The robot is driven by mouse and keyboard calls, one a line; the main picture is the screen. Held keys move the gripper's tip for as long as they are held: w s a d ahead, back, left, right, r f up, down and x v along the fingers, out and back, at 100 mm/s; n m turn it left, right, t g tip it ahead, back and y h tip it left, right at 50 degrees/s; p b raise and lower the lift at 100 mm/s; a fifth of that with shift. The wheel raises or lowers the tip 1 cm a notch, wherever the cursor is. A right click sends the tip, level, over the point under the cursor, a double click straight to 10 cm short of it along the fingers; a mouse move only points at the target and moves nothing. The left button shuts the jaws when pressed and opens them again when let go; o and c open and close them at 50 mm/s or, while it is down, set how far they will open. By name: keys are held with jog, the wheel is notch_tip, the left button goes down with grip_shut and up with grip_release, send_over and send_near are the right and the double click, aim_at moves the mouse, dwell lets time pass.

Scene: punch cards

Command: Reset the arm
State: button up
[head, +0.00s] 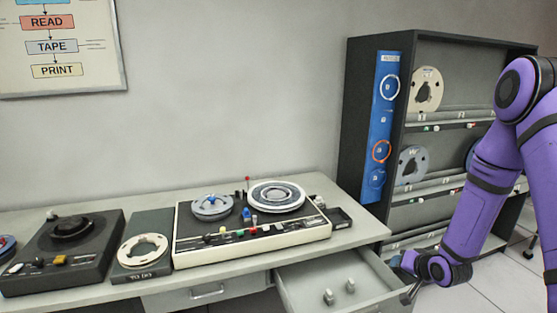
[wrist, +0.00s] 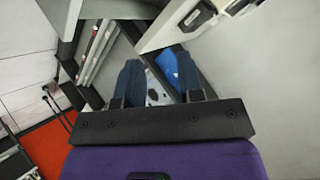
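My purple arm comes down from the right in the head view. My gripper (head: 404,278) is low at the right, close to the right side of an open drawer (head: 300,290). I cannot tell whether it touches the drawer. In the wrist view the two blue fingers of my gripper (wrist: 160,84) stand apart with nothing held between them. Past them, a pale surface with dark spots shows in the gap.
A desk (head: 240,271) carries a tape deck with two reels (head: 250,245), a reel on a "TO DO" stand (head: 142,252) and a black machine (head: 65,258). A dark shelf rack (head: 362,130) with reels stands at the right. Floor (head: 500,283) shows beside my arm.

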jog(key=s+r+n+g+h, duration=0.1)
jog(key=s+r, duration=0.2)
jog(key=r, duration=0.6)
jog(key=s+a+r+n+h, duration=0.1)
jog(key=s+r, duration=0.2)
jog(key=r, duration=0.6)
jog(key=s+r+n+g+h, duration=0.1)
jog(key=s+r+h, duration=0.15)
jog(key=r, duration=0.55)
jog(key=s+a+r+n+g+y, duration=0.1)
jog(key=s+r, duration=0.5)
jog(key=s, duration=0.6)
jog(key=s+a+r+g+y, duration=0.1)
jog(key=s+a+r, duration=0.3)
jog(key=s, duration=0.8)
notch_tip(320, 180, up, 2)
jog(key=shift+s+a+n+g, duration=0.2)
jog(key=shift+n+g, duration=0.1)
jog(key=shift+n, duration=0.1)
